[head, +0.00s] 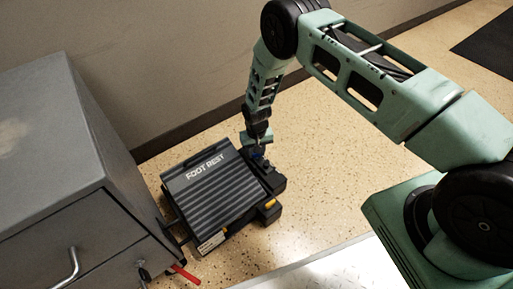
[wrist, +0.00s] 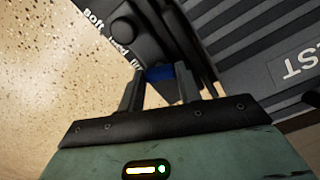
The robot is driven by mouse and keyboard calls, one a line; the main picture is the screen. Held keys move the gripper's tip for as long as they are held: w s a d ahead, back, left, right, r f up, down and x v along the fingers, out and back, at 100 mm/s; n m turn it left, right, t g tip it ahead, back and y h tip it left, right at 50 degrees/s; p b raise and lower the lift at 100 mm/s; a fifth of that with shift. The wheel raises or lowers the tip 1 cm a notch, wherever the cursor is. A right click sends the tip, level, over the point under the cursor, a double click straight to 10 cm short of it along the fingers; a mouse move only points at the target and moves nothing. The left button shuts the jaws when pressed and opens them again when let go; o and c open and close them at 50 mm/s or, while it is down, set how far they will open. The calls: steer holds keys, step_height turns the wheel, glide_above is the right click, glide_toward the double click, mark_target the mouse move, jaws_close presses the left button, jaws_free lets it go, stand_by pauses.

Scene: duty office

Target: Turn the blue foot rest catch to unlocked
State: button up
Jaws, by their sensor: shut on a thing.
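The black foot rest (head: 215,188), marked "FOOT REST", lies on the floor to the right of the grey cabinet. Its ribbed top also shows in the wrist view (wrist: 245,45). The blue catch (head: 257,156) is on its far right side, mostly hidden by my gripper (head: 257,149). In the wrist view the blue catch (wrist: 158,73) shows between the two dark fingers of my gripper (wrist: 160,88), which is shut on it. I cannot read whether the catch stands at locked or unlocked.
The grey cabinet (head: 50,140) stands close on the left, with a red tag (head: 185,273) near its front. A yellow part (head: 270,204) sits on the foot rest's near right corner. The wall is behind. Speckled floor (head: 325,175) is clear to the right.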

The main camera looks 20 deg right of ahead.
steer(key=shift+n+p, duration=0.75)
steer(key=shift+n, duration=1.55)
steer(key=o, duration=1)
steer(key=shift+a, duration=0.1)
step_height(320, 180, up, 8)
steer(key=p, duration=0.5)
steer(key=shift+p, duration=0.4)
steer(key=shift+r, duration=0.1)
